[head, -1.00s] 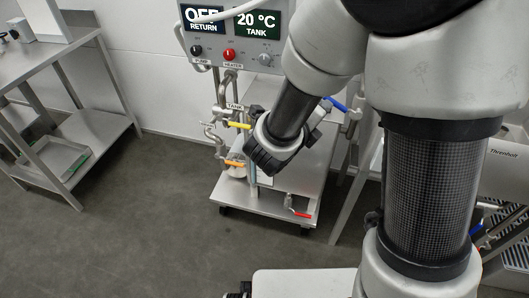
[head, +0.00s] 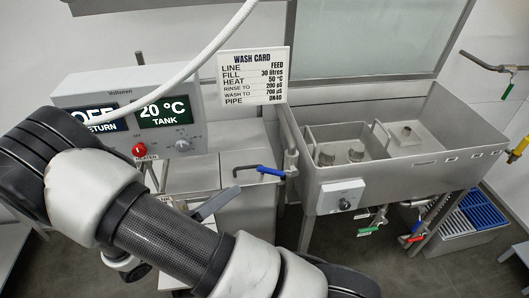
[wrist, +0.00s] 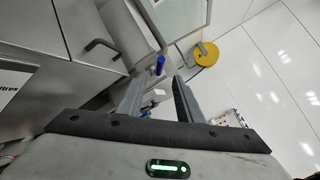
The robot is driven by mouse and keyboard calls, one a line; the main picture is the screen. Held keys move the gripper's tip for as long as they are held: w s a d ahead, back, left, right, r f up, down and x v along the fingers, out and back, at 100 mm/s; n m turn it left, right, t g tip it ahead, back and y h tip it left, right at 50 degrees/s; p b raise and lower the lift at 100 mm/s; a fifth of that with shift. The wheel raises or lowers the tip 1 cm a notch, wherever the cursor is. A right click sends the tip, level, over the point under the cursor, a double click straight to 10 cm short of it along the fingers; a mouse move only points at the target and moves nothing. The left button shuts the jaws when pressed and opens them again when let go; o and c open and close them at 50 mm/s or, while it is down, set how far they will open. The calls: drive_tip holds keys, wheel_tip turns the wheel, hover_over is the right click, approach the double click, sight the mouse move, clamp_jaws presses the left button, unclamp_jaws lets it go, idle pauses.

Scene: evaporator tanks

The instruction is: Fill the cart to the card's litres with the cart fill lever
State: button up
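The white wash card (head: 253,77) above the cart reads FILL 30 litres and HEAT 50 °C. A blue-handled lever (head: 268,171) sits beside a bent dark pipe, left of the sink, above the steel cart top (head: 192,172). In the wrist view my gripper (wrist: 158,90) is open with nothing between its fingers. A blue handle end (wrist: 160,65) shows just beyond the fingertips, apparently not gripped; its distance is unclear. A panel marked "litres" (wrist: 10,88) is cut off at the left edge. In the head view my arm hides the cart's lower front, and my fingertips are not clear.
The control box (head: 128,112) shows 20 °C TANK and a partly hidden OFF RETURN. A steel sink (head: 400,160) stands right of the cart, with valves below. A white hose (head: 190,70) crosses the head view. A yellow reel (wrist: 206,53) is in the wrist view.

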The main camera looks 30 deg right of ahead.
sight(278, 171)
drive_tip(key=x, duration=1.7)
drive_tip(key=shift+b, duration=0.35)
drive_tip(key=shift+s+d, duration=0.1)
clamp_jaws()
